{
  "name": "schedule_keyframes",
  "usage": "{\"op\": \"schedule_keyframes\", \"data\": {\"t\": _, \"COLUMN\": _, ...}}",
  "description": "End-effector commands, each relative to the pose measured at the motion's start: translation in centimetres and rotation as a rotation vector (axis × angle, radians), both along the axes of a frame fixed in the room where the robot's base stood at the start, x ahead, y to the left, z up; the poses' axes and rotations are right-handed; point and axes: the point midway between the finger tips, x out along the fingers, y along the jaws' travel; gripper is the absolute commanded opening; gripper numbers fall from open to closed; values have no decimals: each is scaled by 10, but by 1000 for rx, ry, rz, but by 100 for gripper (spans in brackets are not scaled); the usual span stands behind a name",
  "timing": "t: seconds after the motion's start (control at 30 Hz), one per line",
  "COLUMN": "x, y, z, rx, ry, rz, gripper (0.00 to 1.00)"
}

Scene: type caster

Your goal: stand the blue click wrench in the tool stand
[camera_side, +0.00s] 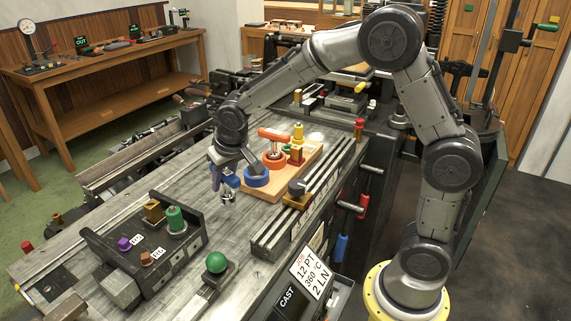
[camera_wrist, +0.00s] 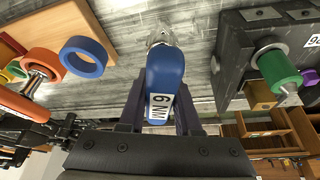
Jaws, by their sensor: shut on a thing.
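My gripper (camera_side: 226,181) is shut on the blue click wrench (camera_side: 231,181), beside the tool stand. In the wrist view the wrench's blue handle (camera_wrist: 165,70), labelled 6 NM, sits between the fingers (camera_wrist: 160,108), with a metal end beyond it. In the side view the wrench hangs with its metal end down, to the left of the stand. The tool stand (camera_side: 276,192) is a wooden board with a blue ring (camera_side: 257,177) at its near left end; the ring looks empty in the wrist view (camera_wrist: 84,57). An orange wrench (camera_side: 273,134) stands in the orange ring (camera_side: 274,159).
A dark box (camera_side: 150,245) with green, purple and brass knobs lies front left. A metal rail (camera_side: 290,220) with a dark knob runs right of the stand. A green ball knob (camera_side: 216,262) is at the front. Bare bench top lies around the gripper.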

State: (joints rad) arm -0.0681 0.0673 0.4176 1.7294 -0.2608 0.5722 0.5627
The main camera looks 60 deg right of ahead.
Motion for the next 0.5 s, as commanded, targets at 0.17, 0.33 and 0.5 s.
{"op": "schedule_keyframes", "data": {"t": 0.17, "x": -1, "y": 0, "z": 1, "rx": -7, "ry": 8, "rz": 14, "gripper": 0}}
{"op": "schedule_keyframes", "data": {"t": 0.33, "x": 5, "y": -17, "z": 17, "rx": -16, "ry": 26, "rz": 13, "gripper": 0}}
{"op": "schedule_keyframes", "data": {"t": 0.5, "x": 13, "y": -65, "z": 39, "rx": -11, "ry": 21, "rz": -66, "gripper": 0}}
